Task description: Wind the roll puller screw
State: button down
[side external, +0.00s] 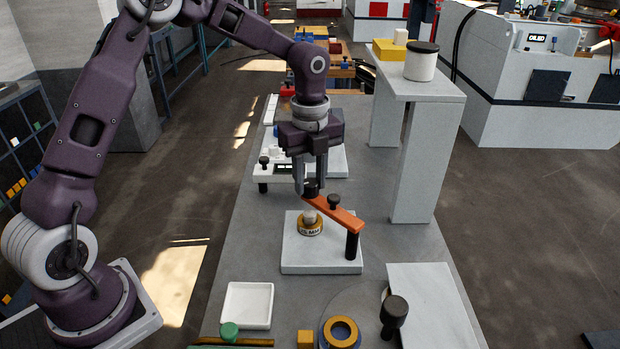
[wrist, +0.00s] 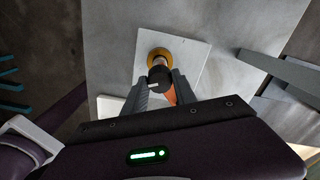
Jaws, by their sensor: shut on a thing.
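The roll puller stands on a white base plate (side external: 292,256) in the middle of the bench. Its orange bar (side external: 340,214) runs from a black post (side external: 352,246) to above a yellow labelled roll (side external: 311,228). The black screw head (side external: 311,189) sits at the bar's far end, over the roll; it also shows in the wrist view (wrist: 160,79). My gripper (side external: 311,186) points straight down with its fingers shut on the screw head. In the wrist view the fingers (wrist: 163,86) lie on both sides of it. The fingers partly hide the bar.
A second black knob (side external: 333,201) stands on the bar beside my fingers. A tall grey stand (side external: 415,150) rises at the right. A white tray (side external: 247,305) and a blue-and-yellow ring (side external: 340,333) lie nearer. A white device (side external: 285,167) stands behind. Bare bench lies left of the plate.

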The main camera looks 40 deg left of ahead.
aim_at(310, 182)
jog(key=c, duration=1)
grip_release()
notch_tip(310, 182, up, 7)
jog(key=shift+r, duration=0.1)
